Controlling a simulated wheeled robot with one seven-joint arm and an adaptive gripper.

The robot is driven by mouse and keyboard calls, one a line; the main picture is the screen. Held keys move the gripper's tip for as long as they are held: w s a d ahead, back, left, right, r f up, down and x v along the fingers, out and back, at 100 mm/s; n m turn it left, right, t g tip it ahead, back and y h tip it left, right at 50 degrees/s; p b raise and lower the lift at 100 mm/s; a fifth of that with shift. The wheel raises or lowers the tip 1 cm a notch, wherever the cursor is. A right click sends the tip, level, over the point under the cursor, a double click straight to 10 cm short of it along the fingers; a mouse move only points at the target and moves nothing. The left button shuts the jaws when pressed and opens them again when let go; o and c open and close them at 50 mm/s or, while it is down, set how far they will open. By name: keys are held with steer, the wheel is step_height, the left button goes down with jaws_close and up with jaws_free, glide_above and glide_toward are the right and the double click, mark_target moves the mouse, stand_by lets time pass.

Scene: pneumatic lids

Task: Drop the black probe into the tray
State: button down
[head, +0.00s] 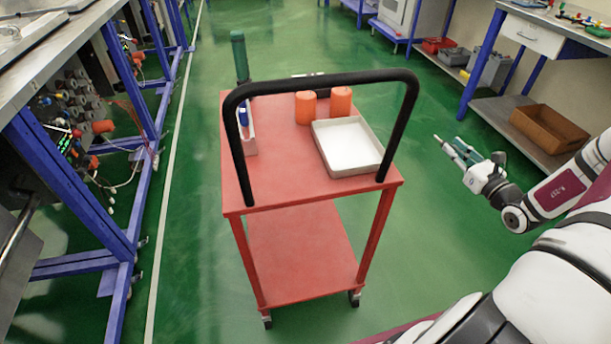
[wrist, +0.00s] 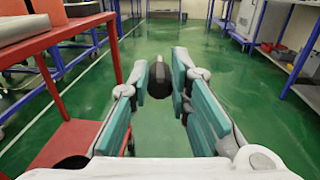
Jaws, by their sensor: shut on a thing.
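My gripper (head: 456,151) is to the right of the red cart, over the green floor. In the wrist view, my gripper (wrist: 167,75) has its teal fingers on either side of the black probe (wrist: 160,79), shut on it near the fingertips.
The red cart (head: 283,182) has a black handle (head: 318,80) arching above its near side. Two orange cylinders (head: 318,105) stand behind the tray, and a narrow bin (head: 249,140) is at the left. Floor between cart and right-hand benches is clear.

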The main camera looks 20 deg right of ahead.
steer(key=w+a+r+n+g+y+p, duration=0.1)
steer(key=a+r+n+y+p, duration=0.15)
steer(key=a+r+p, duration=0.8)
steer(key=a+r+n+g+y+p, duration=0.1)
steer(key=a+r+y+p, duration=0.35)
steer(key=r, duration=1.05)
steer(key=w+a+r+n+g+y+p, duration=0.1)
steer(key=a+r+n+p, duration=0.1)
steer(key=a+r+p, duration=0.65)
steer(key=b, duration=0.2)
steer(key=f+b, duration=0.1)
steer(key=b, duration=0.1)
steer(key=shift+a+f+b, duration=0.25)
steer(key=shift+a+b, duration=0.05)
steer(key=shift+b, duration=0.1)
steer(key=c, duration=1.4)
jaws_free()
steer(key=shift+s, duration=0.1)
steer(key=shift+y, duration=0.3)
steer(key=v, duration=1.2)
steer(key=shift+a+f, duration=0.1)
